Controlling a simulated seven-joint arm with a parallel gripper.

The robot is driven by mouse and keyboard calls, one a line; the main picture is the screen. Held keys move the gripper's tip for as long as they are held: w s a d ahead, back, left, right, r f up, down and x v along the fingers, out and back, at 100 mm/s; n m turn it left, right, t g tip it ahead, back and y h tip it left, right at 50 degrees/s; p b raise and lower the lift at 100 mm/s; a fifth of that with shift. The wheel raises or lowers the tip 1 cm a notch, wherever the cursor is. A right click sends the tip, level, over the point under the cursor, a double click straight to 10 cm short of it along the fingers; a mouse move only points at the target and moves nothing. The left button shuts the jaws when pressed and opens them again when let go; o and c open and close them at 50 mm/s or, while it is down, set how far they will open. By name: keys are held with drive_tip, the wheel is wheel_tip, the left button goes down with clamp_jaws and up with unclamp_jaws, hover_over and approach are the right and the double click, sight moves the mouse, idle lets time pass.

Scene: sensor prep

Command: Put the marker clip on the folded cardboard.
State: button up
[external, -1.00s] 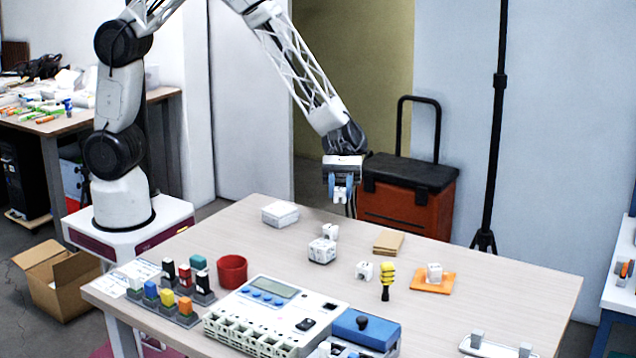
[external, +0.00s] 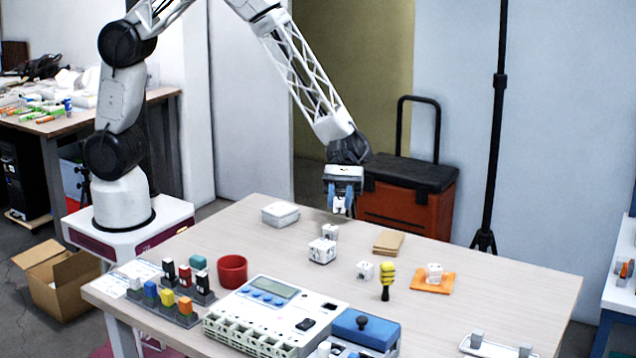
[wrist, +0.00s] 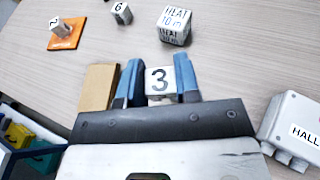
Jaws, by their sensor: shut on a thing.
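My gripper (external: 340,206), with blue fingers, is shut on a small white marker clip (wrist: 160,80) that shows a black 3 in the wrist view. The clip is held above the far part of the table, clear of its surface. The folded cardboard (external: 388,242) is a flat brown piece lying on the table, lower and to the right of my gripper in the external view. In the wrist view the cardboard (wrist: 97,87) lies just left of the fingers, partly hidden by my gripper.
Near the cardboard are a small white block (external: 330,232), a larger labelled cube (external: 322,250) and another small block (external: 365,271). A yellow-and-black tool (external: 387,281) stands nearby. A block sits on an orange pad (external: 432,287). A white HALL box (external: 280,214) is left.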

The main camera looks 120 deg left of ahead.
hover_over(389, 239)
drive_tip(key=shift+w+d+f, duration=0.1)
drive_tip(key=shift+f, duration=0.55)
drive_tip(key=shift+f, duration=1.75)
drive_tip(key=shift+f, duration=0.15)
drive_tip(key=o, duration=1)
drive_tip(key=shift+c, duration=0.2)
drive_tip(key=shift+r, duration=0.2)
drive_tip(key=v, duration=1.2)
